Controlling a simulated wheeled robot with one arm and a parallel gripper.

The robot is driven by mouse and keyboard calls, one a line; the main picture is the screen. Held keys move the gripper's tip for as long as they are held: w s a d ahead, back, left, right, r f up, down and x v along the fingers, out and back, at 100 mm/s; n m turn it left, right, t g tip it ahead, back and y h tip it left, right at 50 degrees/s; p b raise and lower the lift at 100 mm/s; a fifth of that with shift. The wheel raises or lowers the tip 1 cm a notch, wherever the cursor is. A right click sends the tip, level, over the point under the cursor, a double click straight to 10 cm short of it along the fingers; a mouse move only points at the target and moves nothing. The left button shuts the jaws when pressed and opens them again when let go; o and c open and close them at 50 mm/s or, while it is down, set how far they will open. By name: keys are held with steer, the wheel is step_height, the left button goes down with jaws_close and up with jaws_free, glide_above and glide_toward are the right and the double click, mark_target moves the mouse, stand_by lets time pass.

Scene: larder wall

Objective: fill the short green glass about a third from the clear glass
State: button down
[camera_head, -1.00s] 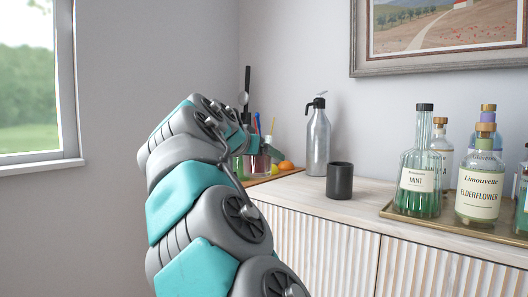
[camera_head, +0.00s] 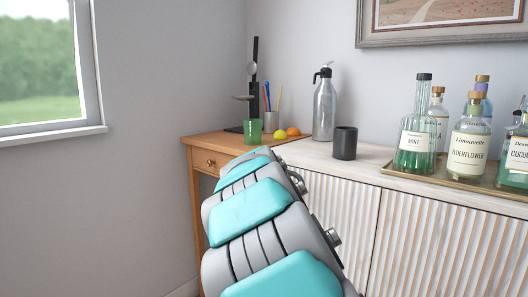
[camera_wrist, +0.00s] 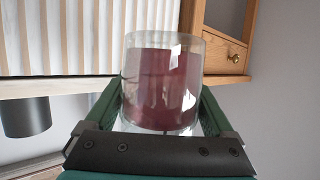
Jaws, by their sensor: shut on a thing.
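My gripper (camera_wrist: 160,112) is shut on the clear glass (camera_wrist: 163,55), which holds dark red liquid, in the wrist view. The fingers press on both sides of the glass. In the head view my arm hides the gripper and the clear glass. The short green glass (camera_head: 253,131) stands upright on the wooden desk near its front edge, apart from my gripper. I cannot tell whether it has anything in it.
A lemon (camera_head: 280,135) and an orange (camera_head: 293,131) lie right of the green glass. A pencil holder (camera_head: 271,121) and a dark stand (camera_head: 254,75) are behind it.

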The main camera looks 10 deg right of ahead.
steer(key=w+a+f+n+y, duration=0.1)
steer(key=a+f+y, duration=0.1)
steer(key=f, duration=0.6)
steer(key=w+a+f+n+y, duration=0.1)
steer(key=a+f+n+y, duration=0.1)
steer(key=f, duration=0.6)
steer(key=shift+w+a+f+n+t, duration=0.3)
steer(key=shift+w, duration=0.1)
